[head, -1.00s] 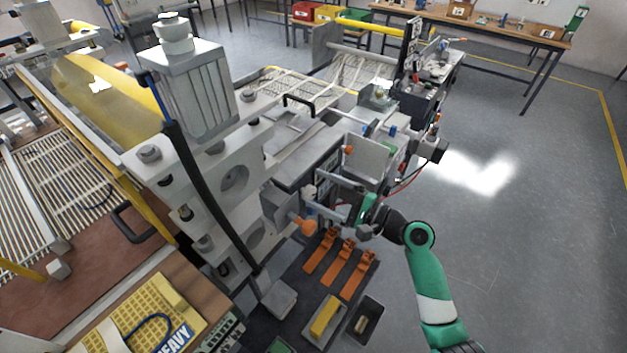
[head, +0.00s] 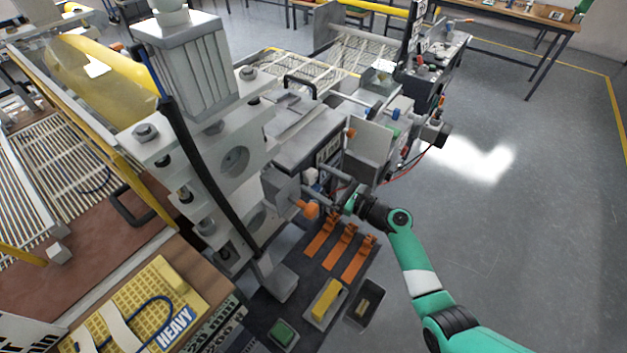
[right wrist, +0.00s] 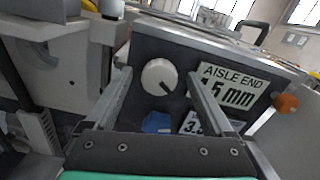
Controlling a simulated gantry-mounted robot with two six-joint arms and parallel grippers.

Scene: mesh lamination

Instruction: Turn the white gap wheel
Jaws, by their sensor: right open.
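The white gap wheel (right wrist: 160,77) is a round white knob with a dark mark near its lower right rim. It sits on a dark panel face in the right wrist view. My right gripper (right wrist: 158,88) is open and points at the panel, one finger to each side of the wheel. Whether the fingers reach the wheel's depth I cannot tell; no contact shows. In the head view, my right gripper (head: 341,192) is beside the machine's front. My left gripper is not in view.
A label reading "AISLE END" (right wrist: 235,75) and an orange knob (right wrist: 286,103) are right of the wheel. A blue part (right wrist: 157,122) lies below it. Open floor is to the right.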

